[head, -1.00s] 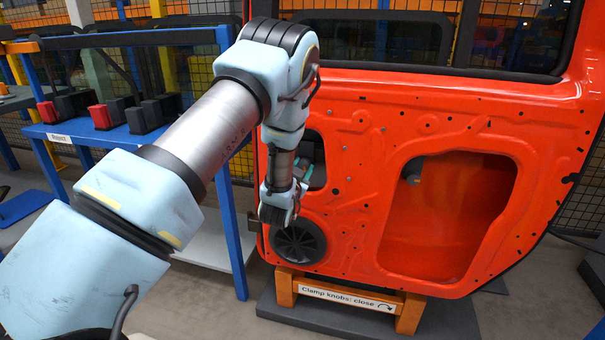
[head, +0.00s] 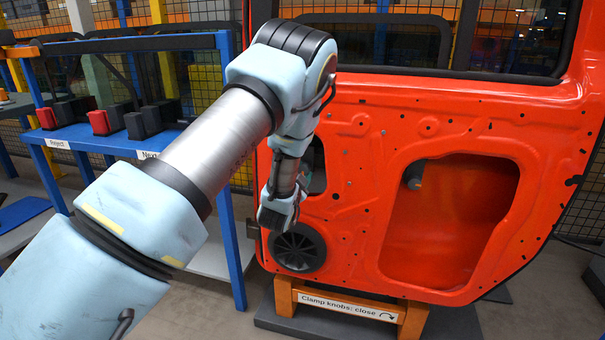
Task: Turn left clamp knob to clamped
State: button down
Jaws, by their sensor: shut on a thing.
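The orange-red door panel (head: 350,245) stands upright on an orange stand (head: 412,317). Its label (head: 347,305) reads "Clamp knobs: close" with a curved arrow. My gripper (head: 275,218) is in front of the door's lower left part, just above the round black speaker grille (head: 299,248). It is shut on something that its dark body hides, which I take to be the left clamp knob. The knob's shape and turn angle cannot be seen. A small dark bracket (head: 252,229) shows at the door's left edge.
A blue-framed table (head: 90,140) on the left carries several black and red blocks and labels reading "Reject" and "Next". A dark base plate (head: 455,325) lies under the stand. A dark peg (head: 414,184) shows in the door's large opening. The floor at front right is clear.

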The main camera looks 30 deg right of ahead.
jog(key=shift+c, duration=1.9)
grip_release()
jog(key=v, duration=1)
jog(key=shift+s+a+b, duration=0.3)
jog(key=shift+b, duration=0.05)
